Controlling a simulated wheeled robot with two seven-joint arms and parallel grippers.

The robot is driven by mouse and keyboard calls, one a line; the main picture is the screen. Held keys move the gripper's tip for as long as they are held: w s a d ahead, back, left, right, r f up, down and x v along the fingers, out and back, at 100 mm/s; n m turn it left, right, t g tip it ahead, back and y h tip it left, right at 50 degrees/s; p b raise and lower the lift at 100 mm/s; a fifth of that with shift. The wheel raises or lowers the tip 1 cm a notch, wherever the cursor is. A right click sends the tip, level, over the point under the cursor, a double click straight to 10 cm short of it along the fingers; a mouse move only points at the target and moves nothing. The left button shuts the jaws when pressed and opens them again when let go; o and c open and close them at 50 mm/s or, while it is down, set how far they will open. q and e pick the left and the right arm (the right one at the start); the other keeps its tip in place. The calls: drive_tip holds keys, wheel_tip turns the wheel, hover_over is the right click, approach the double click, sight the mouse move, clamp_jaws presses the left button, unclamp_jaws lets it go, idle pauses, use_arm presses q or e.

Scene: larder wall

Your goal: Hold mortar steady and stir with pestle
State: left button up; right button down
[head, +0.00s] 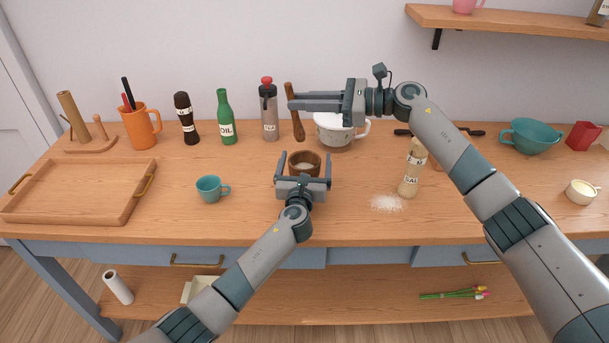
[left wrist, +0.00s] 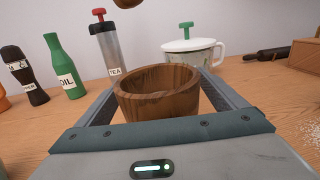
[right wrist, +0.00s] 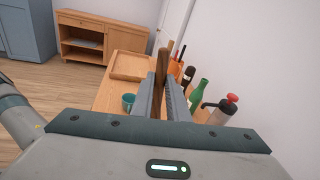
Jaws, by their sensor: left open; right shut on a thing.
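In the left wrist view the mortar (left wrist: 158,97) sits between the two fingers. My left gripper (head: 303,160) is open, with one finger on each side of the mortar; I cannot tell whether they touch it. My right gripper (head: 290,103) is shut on the wooden pestle (head: 295,115), holding it upright and slightly tilted above and behind the mortar. The pestle (right wrist: 161,65) shows between the fingertips in the right wrist view. Its lower end also shows at the top of the left wrist view (left wrist: 127,3).
A teal cup (head: 209,189) stands left of the mortar. The tea flask (head: 269,110) and white pot (head: 335,131) stand behind it. A salt shaker (head: 411,170) and spilled white grains (head: 387,203) lie to the right. A wooden tray (head: 75,195) sits far left.

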use_arm(q)
drive_tip(key=s, duration=0.7)
drive_tip(key=s+a, duration=0.1)
drive_tip(key=s, duration=0.3)
drive_tip(key=shift+s, duration=0.2)
drive_tip(key=shift+f, duration=0.1)
